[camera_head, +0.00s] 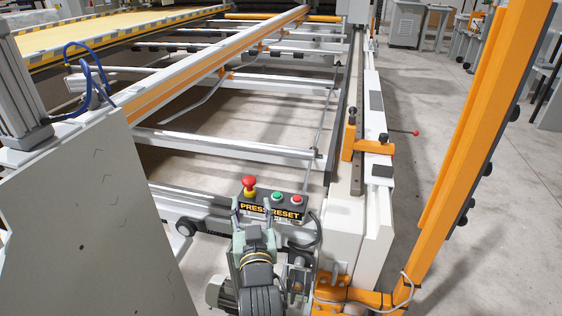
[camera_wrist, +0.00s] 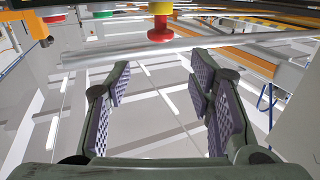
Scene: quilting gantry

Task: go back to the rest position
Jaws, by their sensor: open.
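My gripper (camera_wrist: 160,84) is open in the wrist view, its two padded fingers wide apart with nothing between them. The box carries a red mushroom button on a yellow collar (camera_head: 249,186), a green button (camera_head: 277,196) and a red button (camera_head: 296,199). In the wrist view the red mushroom button (camera_wrist: 160,34) shows beyond the fingertips, apart from them. The green button (camera_wrist: 103,14) is beside it.
A white and orange gantry beam (camera_head: 215,67) and rails lie behind the box. A large pale panel (camera_head: 85,215) stands at left. A slanted orange post (camera_head: 470,150) rises at right. Open concrete floor (camera_head: 425,110) lies between the machine and the post.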

